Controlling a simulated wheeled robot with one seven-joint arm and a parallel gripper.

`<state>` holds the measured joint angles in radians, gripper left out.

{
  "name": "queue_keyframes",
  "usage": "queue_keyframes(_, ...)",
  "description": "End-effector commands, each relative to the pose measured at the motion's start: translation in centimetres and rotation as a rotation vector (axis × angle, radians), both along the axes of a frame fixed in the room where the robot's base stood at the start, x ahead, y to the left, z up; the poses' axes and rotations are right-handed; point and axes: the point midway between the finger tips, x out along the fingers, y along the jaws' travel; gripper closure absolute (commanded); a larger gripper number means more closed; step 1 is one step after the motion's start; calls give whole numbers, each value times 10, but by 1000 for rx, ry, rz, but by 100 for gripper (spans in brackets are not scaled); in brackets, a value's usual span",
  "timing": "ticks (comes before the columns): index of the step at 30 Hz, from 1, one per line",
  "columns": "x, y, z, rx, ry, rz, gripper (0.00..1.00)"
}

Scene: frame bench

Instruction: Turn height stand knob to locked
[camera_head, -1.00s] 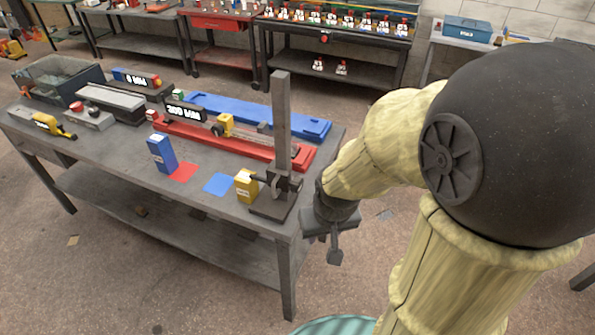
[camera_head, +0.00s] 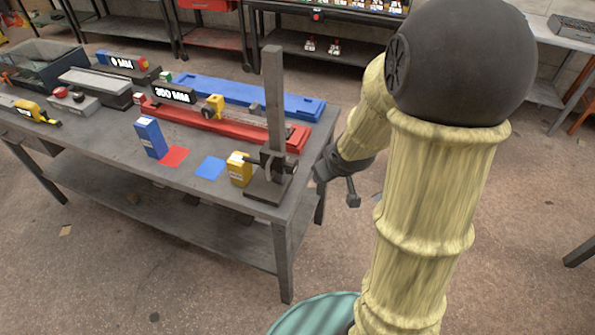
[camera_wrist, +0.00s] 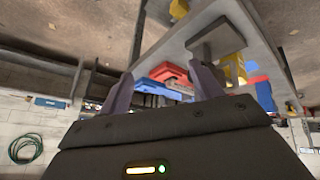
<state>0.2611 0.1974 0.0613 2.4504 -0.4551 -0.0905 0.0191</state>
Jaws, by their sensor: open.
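The height stand (camera_head: 275,105) is a dark upright post on a flat base at the right end of the bench. A dark carriage with small clamp parts sits low on the post; the knob (camera_head: 289,166) appears to be at its right side, too small to read as locked or unlocked. The stand's base (camera_wrist: 214,38) shows in the wrist view, which is turned over. My gripper (camera_wrist: 163,88) is open and empty, its two fingers apart. In the head view my gripper (camera_head: 350,188) is off the bench's right end, to the right of the stand, touching nothing visible.
A yellow block (camera_head: 239,170) stands against the stand's left side. A blue box (camera_head: 150,138), red and blue squares, a red rail (camera_head: 190,122) and a blue rail (camera_head: 285,104) occupy the bench (camera_head: 200,198). Floor right of the bench is open.

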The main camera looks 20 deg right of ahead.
Motion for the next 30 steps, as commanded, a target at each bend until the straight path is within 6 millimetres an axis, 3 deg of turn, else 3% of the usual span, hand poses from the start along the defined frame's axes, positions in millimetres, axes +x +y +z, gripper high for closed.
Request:
queue_keyframes(1, 17, -14, -14, -9, -51, 41, 35)
queue_keyframes(6, 60, -39, -33, 7, -245, 240, 35)
queue_keyframes(11, 75, -52, -50, 91, -420, 433, 35)
queue_keyframes(17, 54, -63, -66, 279, -642, 659, 35)
queue_keyframes(24, -2, -78, -68, 508, -849, 848, 35)
queue_keyframes(30, -15, -80, -65, 553, -884, 886, 35)
